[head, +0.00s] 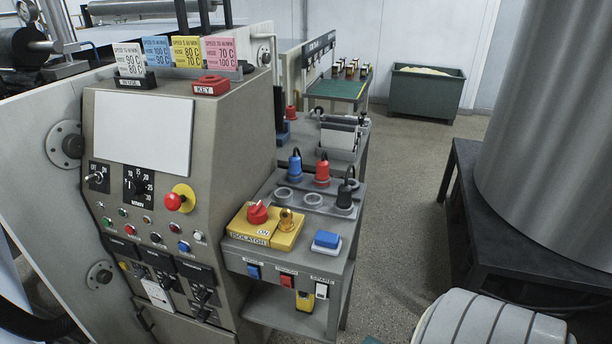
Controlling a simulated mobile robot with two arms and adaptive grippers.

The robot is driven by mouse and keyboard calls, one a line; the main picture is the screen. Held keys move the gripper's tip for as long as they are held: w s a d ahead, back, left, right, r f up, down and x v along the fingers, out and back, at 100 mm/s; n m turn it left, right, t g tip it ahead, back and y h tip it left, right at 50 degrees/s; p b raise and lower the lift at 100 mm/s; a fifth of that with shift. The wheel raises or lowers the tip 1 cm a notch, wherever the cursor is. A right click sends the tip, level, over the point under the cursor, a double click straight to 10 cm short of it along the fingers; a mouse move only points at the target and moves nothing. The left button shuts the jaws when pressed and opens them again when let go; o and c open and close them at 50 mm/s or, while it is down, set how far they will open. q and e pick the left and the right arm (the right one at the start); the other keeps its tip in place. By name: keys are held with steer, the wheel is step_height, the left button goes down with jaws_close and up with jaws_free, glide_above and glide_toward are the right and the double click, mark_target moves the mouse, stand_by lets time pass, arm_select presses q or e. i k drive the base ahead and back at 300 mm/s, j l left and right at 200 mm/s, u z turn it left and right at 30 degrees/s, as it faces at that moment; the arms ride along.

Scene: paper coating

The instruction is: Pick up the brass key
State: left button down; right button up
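A brass key (286,220) stands upright on the yellow block at the right of the isolator (257,228) on the grey side bench. It looks seated in the block, but its lower end is hidden. A red rotary knob (257,212) and an "ON" label are to its left. A red holder labelled "KEY" (211,86) sits on top of the control console (135,215); no key is visible in it. Neither of my grippers is in view.
Blue, red and black plugs (322,171) stand behind the key. A blue-topped block (327,240) lies to its right. Coloured cards (185,52) stand on the console. A large grey cylinder (555,130) on a dark stand is at right.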

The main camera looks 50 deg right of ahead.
mark_target(286, 216)
steer(key=z, duration=1.35)
